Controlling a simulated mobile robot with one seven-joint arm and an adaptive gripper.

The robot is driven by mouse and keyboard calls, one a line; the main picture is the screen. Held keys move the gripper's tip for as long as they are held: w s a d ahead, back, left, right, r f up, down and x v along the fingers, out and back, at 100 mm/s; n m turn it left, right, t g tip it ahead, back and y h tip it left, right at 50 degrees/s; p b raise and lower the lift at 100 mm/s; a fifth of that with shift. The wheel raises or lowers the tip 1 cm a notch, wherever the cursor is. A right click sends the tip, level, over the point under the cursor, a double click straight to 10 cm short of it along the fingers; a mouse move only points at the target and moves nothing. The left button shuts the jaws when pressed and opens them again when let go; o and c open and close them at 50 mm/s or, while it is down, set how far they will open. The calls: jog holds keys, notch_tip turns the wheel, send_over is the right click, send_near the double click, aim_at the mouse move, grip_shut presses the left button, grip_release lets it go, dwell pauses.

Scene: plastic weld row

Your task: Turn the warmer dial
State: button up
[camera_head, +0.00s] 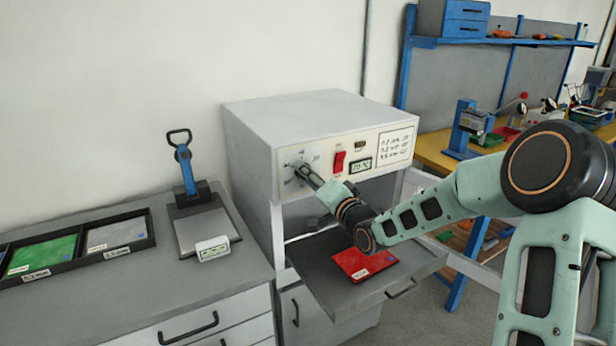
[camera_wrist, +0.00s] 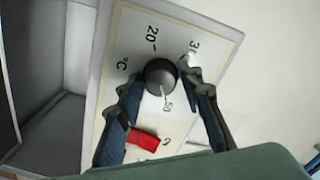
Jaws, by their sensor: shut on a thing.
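The warmer (camera_head: 325,110) is a white box with a control panel on its front. Its dark round dial (camera_wrist: 160,75) has a pale pointer line and sits among printed numbers and a °C mark, which appear turned in the wrist view. The line points toward the lower edge of that view. My gripper (camera_wrist: 163,82) is shut on the dial, with one finger on each side of it. In the head view my gripper (camera_head: 308,176) reaches the left part of the panel and largely hides the dial.
A red switch (camera_head: 339,162) and a small display (camera_head: 360,166) are right of the dial. Below, a pulled-out tray (camera_head: 325,285) carries a red sheet (camera_head: 362,262).

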jog(key=o, duration=1.1)
jog(key=v, duration=1.2)
